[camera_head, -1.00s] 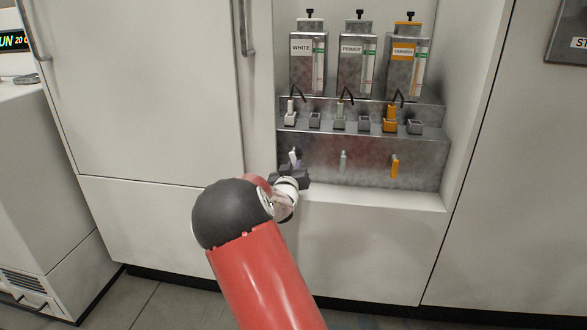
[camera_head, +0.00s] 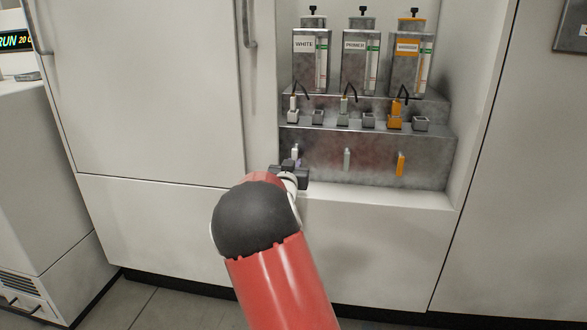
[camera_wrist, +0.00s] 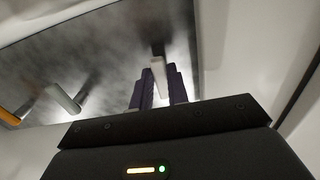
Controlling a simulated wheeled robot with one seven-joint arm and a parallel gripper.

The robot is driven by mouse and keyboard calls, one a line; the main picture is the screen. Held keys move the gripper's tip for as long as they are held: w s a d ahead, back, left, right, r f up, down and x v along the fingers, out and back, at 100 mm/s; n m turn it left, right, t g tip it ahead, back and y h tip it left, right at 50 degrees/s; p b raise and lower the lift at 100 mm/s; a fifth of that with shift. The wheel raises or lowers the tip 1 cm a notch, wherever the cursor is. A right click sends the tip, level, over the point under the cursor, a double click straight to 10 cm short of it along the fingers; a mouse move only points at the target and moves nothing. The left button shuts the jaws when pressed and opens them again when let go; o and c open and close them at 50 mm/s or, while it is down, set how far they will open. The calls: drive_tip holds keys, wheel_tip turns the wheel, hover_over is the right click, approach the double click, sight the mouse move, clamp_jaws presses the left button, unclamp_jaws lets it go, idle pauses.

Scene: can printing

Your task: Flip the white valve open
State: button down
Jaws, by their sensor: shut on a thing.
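The white valve handle (camera_head: 295,152) is a small lever on the front of the grey metal panel, below the tank labelled WHITE (camera_head: 310,62). My gripper (camera_head: 291,164) is at the lower end of this handle, in front of the panel. In the wrist view, the dark fingers of my gripper (camera_wrist: 161,84) stand on both sides of the white handle (camera_wrist: 158,68) and are shut on it.
A pale valve handle (camera_head: 347,159) and an orange one (camera_head: 401,164) hang to the right on the same panel (camera_head: 372,165). Hoses and small square sockets sit on the step above. A white ledge (camera_head: 400,196) runs below the panel, inside a walled recess.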

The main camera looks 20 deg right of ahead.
drive_tip(key=c, duration=1.4)
unclamp_jaws()
drive_tip(key=shift+o, duration=0.2)
drive_tip(key=v, duration=0.7)
drive_tip(key=shift+s+a, duration=0.25)
drive_tip(key=shift+s, duration=0.1)
